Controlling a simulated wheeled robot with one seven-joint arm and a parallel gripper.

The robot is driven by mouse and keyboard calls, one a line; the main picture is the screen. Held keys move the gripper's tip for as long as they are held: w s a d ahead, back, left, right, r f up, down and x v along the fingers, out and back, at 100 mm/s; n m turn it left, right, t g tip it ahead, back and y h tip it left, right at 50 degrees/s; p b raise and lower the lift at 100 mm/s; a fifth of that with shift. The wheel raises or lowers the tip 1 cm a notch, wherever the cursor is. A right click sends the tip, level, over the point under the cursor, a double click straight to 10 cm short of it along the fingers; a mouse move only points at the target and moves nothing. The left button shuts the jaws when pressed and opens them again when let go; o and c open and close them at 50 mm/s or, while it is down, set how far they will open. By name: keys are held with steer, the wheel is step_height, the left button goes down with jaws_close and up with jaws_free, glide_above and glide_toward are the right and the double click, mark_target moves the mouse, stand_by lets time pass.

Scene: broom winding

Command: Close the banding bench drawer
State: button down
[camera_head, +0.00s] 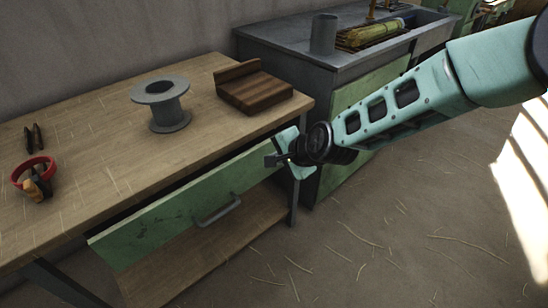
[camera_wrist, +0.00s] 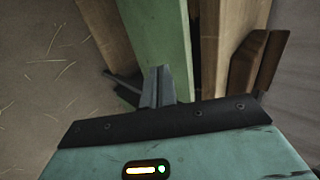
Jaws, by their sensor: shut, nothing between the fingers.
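The banding bench (camera_head: 105,180) has a wooden top. Its green drawer front (camera_head: 165,222), with a grey bar handle (camera_head: 217,212), stands out from the bench edge with a dark gap behind it, so the drawer is partly open. My gripper (camera_head: 272,159) is shut and empty near the right end of the drawer front. In the wrist view the shut fingers (camera_wrist: 158,86) overlap the near end of the green drawer front (camera_wrist: 158,35). I cannot tell whether they touch it. The handle is not clear in the wrist view.
A grey-topped cabinet (camera_head: 280,58) stands behind my arm. The floor (camera_head: 400,250) in front is open, with scattered straw.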

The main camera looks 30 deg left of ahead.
steer(key=v, duration=1)
steer(key=shift+p, duration=0.35)
